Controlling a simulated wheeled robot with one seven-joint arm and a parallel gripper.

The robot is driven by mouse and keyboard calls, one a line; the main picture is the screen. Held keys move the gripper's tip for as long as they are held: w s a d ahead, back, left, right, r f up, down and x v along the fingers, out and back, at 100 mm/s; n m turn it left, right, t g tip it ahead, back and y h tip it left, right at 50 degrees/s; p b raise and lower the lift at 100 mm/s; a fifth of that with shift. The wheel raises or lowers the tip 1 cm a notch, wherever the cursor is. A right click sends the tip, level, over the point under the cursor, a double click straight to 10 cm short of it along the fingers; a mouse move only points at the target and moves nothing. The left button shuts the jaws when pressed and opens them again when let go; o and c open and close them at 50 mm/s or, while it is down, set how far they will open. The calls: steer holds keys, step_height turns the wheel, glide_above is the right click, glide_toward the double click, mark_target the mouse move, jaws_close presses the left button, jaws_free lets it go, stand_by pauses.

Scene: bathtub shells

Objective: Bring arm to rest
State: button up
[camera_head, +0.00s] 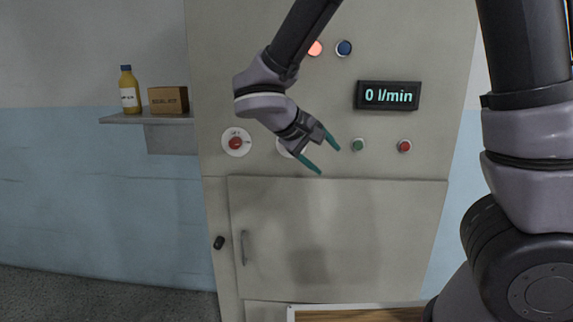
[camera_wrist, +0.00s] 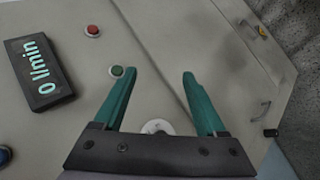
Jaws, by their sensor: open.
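My gripper (camera_head: 328,157) is open and empty, its two teal fingers apart in front of the grey control cabinet. In the head view it hangs just left of the green button (camera_head: 358,145) and partly covers a round white-rimmed control (camera_head: 284,149). In the wrist view my gripper (camera_wrist: 158,74) has nothing between its fingers. The green button (camera_wrist: 116,71) shows beside the left finger, and the white-rimmed control (camera_wrist: 157,127) shows between the finger bases. My arm reaches down from the top of the head view.
The cabinet (camera_head: 420,210) bears a display (camera_head: 388,95) reading 0 l/min, a red button (camera_head: 404,146), a red knob (camera_head: 236,143), a lit red lamp (camera_head: 314,48) and a blue one (camera_head: 344,48). Below is a shut door (camera_head: 335,235). A shelf (camera_head: 130,119) holds a bottle (camera_head: 130,90) and a box (camera_head: 168,100).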

steer(key=s+d+r+m+g+y, duration=0.2)
steer(key=d, duration=0.4)
steer(key=s+d+r+m+g+y, duration=0.2)
steer(key=d+m+y, duration=0.1)
steer(key=d, duration=0.2)
steer(key=s+d+r+m+t+y, duration=0.4)
steer(key=s+d+r+t, duration=0.1)
steer(key=r, duration=0.4)
steer(key=shift+s+d+m+y, duration=0.15)
steer(key=shift+s+m+y, duration=0.15)
steer(key=shift+s+m, duration=0.1)
